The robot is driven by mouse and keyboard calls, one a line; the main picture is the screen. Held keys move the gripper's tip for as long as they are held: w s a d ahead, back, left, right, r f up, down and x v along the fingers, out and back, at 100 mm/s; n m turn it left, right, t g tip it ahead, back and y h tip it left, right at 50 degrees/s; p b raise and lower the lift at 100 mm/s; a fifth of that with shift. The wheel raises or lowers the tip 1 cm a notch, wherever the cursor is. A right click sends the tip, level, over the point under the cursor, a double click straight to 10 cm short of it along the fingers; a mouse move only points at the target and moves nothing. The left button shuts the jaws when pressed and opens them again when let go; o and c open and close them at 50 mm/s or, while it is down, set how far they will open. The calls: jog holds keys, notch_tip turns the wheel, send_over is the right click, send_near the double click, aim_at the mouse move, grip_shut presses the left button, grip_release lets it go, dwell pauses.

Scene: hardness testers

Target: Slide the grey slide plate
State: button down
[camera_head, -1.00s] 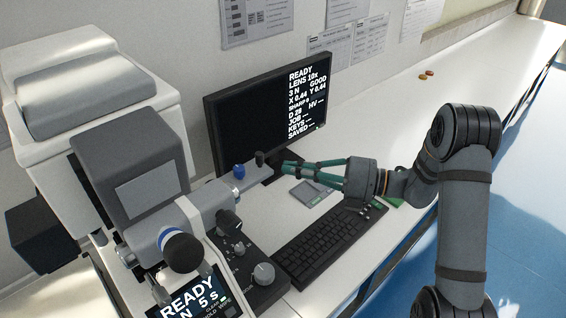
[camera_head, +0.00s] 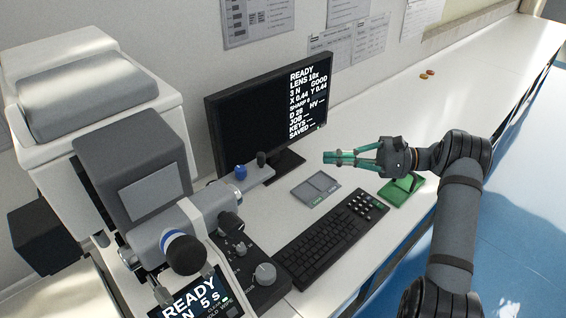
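A grey plate (camera_head: 260,176) juts out to the right from the hardness tester, with a blue knob (camera_head: 240,172) and a dark knob (camera_head: 261,158) standing at it; I take it for the slide plate. My gripper (camera_head: 325,157), with teal fingers, hangs in the air to the right of the plate, in front of the monitor's lower right. It points left and touches nothing that I can see. Its fingers overlap from this angle, so I cannot tell how far apart the tips are. I see nothing held between them.
A monitor (camera_head: 245,115) stands behind the plate. A flat grey tray (camera_head: 316,188), a black keyboard (camera_head: 330,240) and a green block (camera_head: 400,190) lie on the white table. A control panel with knobs (camera_head: 264,274) sits below the plate. The table's far right is mostly clear.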

jog(key=s+a+n+p, duration=0.2)
jog(key=a+n+p, duration=0.2)
jog(key=a+p, duration=0.4)
jog(key=a, duration=0.5)
jog(key=shift+r+n, duration=0.15)
jog(key=shift+n, duration=0.15)
jog(key=shift+s, duration=0.1)
